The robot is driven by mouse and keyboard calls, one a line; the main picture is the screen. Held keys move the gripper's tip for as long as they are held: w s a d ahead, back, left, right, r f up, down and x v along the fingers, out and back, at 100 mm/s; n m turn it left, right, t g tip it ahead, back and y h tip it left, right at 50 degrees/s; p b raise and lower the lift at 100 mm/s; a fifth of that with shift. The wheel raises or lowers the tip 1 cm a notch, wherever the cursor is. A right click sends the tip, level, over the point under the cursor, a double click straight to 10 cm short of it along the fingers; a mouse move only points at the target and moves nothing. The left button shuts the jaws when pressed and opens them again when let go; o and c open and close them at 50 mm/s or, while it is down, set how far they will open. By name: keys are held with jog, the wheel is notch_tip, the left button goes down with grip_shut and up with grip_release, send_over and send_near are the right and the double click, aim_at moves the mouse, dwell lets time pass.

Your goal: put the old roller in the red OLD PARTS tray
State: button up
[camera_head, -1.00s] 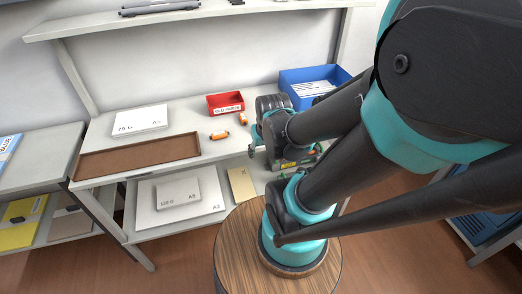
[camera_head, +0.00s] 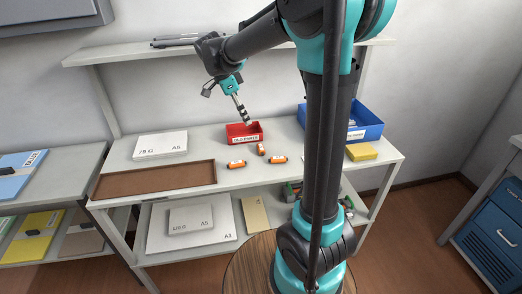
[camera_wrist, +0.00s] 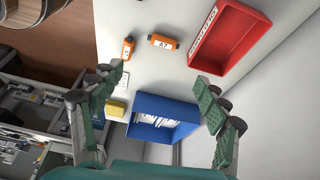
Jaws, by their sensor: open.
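The red OLD PARTS tray (camera_head: 243,139) stands at the back of the table, and its visible inside looks empty in the wrist view (camera_wrist: 232,42). Three orange labelled cylinders lie in front of it: one at left (camera_head: 237,165), one in the middle (camera_head: 261,149), one at right (camera_head: 279,160). I cannot tell which thing is the old roller. My gripper (camera_head: 232,104) is raised over the table near the tray. In the wrist view my gripper (camera_wrist: 163,95) is wide open, with nothing between its fingers.
A blue bin (camera_head: 371,129) with white labels stands at the back right, a yellow box (camera_head: 361,152) in front of it. A brown tray (camera_head: 155,180) and a white paper stack (camera_head: 160,146) lie at left. A shelf (camera_head: 125,52) with dark bars runs above.

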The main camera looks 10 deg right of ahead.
send_near(261, 146)
jog(key=shift+m, duration=0.4)
jog(key=x, duration=0.8)
jog(key=shift+s+f, duration=0.1)
jog(key=shift+f, duration=0.25)
jog(key=c, duration=0.9)
jog(key=shift+r, duration=0.15)
